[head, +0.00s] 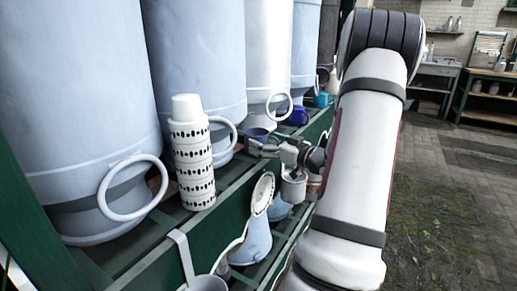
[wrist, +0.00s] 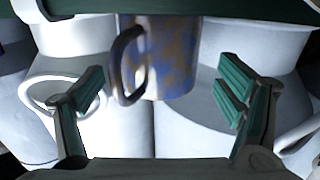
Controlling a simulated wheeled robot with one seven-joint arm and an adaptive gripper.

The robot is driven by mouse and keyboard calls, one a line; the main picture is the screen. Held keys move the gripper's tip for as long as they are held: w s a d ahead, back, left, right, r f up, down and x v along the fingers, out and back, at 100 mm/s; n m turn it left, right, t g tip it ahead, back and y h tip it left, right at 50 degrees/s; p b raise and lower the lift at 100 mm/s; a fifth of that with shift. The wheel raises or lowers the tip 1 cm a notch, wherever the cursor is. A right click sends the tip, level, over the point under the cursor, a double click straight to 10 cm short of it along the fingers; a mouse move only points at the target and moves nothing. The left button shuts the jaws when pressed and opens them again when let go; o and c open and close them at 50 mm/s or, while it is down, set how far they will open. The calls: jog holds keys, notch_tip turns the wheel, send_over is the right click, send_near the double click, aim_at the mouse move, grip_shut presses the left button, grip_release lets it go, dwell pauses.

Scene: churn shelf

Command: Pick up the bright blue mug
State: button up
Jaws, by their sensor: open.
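A bright blue mug (head: 298,116) stands on the shelf in the head view, farther along than my gripper (head: 268,148). A duller blue mug (head: 257,134) is right by my fingers. In the wrist view, a mug mottled blue and tan (wrist: 172,58), with a dark handle on its left, shows between and beyond my gripper's open fingers (wrist: 160,82). It looks like the duller mug by my fingers. My fingers are apart, with gaps to it on both sides, and hold nothing.
Large pale churns (head: 200,60) with ring handles stand close behind. A stack of dotted white cups (head: 190,155) is left of my gripper. A white cup (head: 293,187) and a pale blue jug (head: 254,240) are lower down. Open floor (head: 440,210) lies right.

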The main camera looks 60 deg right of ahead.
aim_at(265, 138)
jog(key=shift+w+d+b, duration=0.15)
jog(key=shift+w+b, duration=0.1)
jog(key=shift+w, duration=0.65)
jog(key=shift+w+d+b, duration=0.15)
jog(key=shift+w+b, duration=0.1)
jog(key=shift+w, duration=0.65)
jog(key=c, duration=1.4)
jog(key=shift+o, duration=0.2)
jog(key=shift+r, duration=0.1)
jog(key=shift+r, duration=0.4)
notch_tip(265, 138, up, 3)
jog(key=shift+s+r+p, duration=0.1)
jog(key=shift+p, duration=1.05)
jog(key=s+a+p, duration=0.2)
jog(key=s+p, duration=0.1)
jog(key=s, duration=1.2)
jog(key=shift+s+a+r+p, duration=0.3)
jog(key=shift+s+a+r, duration=0.05)
jog(key=shift+r, duration=0.1)
